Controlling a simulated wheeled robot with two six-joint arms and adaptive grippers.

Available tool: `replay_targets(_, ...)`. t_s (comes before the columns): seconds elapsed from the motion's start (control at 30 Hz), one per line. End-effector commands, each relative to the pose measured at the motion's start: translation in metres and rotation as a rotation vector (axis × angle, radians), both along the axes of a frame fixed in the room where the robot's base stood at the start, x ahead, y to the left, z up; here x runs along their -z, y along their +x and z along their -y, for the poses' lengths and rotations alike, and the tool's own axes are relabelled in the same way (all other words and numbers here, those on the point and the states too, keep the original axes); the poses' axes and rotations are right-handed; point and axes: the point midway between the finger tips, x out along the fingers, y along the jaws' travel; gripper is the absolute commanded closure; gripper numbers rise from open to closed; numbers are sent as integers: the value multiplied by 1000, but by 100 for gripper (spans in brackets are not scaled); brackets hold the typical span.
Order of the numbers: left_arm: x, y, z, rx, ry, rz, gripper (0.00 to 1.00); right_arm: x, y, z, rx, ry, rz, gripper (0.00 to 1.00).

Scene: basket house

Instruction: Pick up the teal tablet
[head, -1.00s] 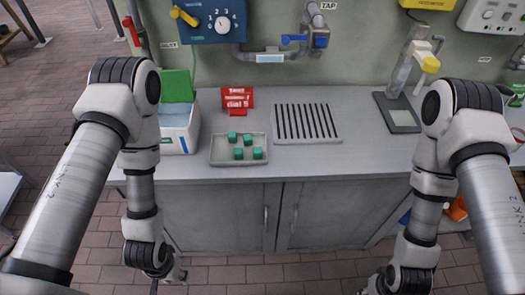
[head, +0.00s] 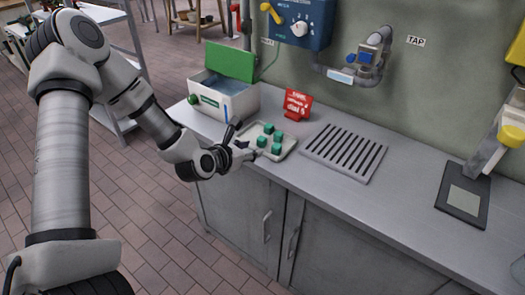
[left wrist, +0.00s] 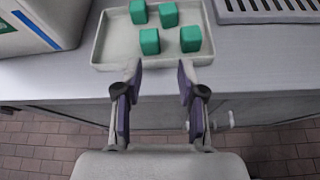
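Several teal tablets, small rounded blocks, sit on a shallow pale tray (head: 252,132) on the counter. One teal tablet (head: 276,148) is near the tray's front edge. In the left wrist view, the nearest tablets are one at left (left wrist: 150,41) and one at right (left wrist: 190,39), with two more behind. My left gripper (head: 243,143) is at the tray's front left edge. In the left wrist view its fingers (left wrist: 161,80) are spread, with nothing between them, and the tablets lie beyond the tips. My right gripper is out of view.
A white box (head: 225,98) with a raised green lid stands left of the tray. A red sign (head: 297,104) stands behind it. A slotted drain plate (head: 345,152) lies to the right, then a dark scale-like plate (head: 463,195). Bare counter lies between them.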

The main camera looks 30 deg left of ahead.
Motion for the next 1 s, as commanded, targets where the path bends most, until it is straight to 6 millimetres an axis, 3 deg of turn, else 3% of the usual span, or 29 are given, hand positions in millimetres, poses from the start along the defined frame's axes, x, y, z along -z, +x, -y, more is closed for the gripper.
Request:
replay_targets(0.13,-8,14,-11,-75,-131,52,60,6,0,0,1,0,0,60)
replay_targets(0.6,19,76,-12,-76,-136,50,60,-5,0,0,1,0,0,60)
replay_targets(0.8,21,78,-12,-76,-138,50,60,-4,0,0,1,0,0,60)
replay_targets(0.83,21,78,-12,-76,-138,50,64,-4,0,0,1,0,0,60)
replay_targets(0.9,21,78,-12,-76,-138,50,89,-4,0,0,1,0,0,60)
replay_targets(1.0,21,78,-12,-77,-138,49,93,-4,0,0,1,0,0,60)
